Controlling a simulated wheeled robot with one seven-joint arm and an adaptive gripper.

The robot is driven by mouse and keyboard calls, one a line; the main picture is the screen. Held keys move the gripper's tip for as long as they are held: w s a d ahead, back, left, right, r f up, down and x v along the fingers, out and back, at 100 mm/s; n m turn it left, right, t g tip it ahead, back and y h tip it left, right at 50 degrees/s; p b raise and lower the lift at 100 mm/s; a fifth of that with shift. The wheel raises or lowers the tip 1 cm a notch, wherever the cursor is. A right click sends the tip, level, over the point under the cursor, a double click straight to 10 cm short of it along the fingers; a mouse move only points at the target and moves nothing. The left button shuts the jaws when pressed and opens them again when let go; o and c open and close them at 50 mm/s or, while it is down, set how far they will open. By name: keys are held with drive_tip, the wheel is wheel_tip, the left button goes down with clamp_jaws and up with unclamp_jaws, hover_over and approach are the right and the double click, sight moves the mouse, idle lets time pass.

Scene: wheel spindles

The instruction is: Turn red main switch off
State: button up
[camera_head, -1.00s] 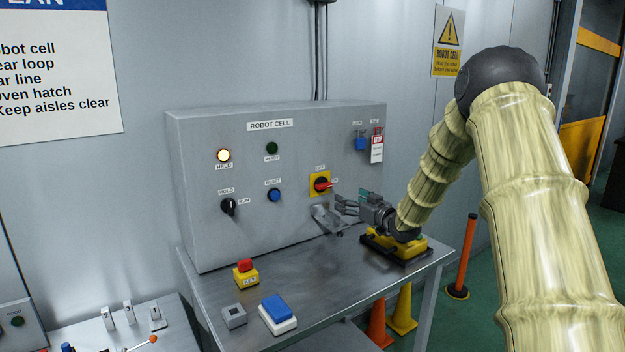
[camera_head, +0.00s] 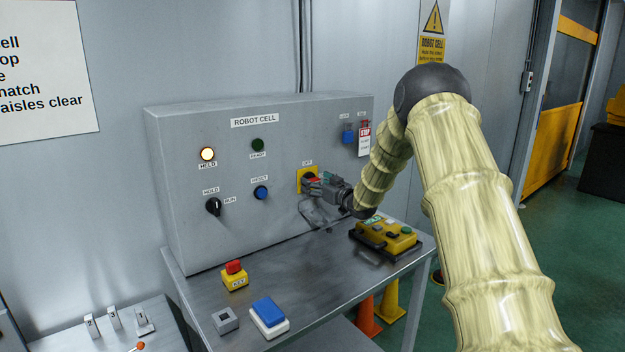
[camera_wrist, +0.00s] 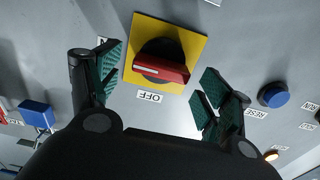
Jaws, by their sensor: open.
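The red main switch has a red bar handle (camera_wrist: 163,72) on a black hub and a yellow square plate (camera_wrist: 197,48). In the head view its plate (camera_head: 303,173) sits on the grey panel, partly hidden behind my gripper (camera_head: 317,184). In the wrist view, which is upside down, the bar lies roughly level, crosswise to the OFF label (camera_wrist: 149,97). My gripper is open, its green-padded fingers (camera_wrist: 163,68) on either side of the handle. A gap shows on both sides; exact depth to the handle is unclear.
On the bench stand a yellow pendant (camera_head: 388,238) and a red-topped button box (camera_head: 234,276).

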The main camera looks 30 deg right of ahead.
drive_tip(key=shift+w, duration=1.2)
drive_tip(key=shift+a+f, duration=0.1)
drive_tip(key=c, duration=1)
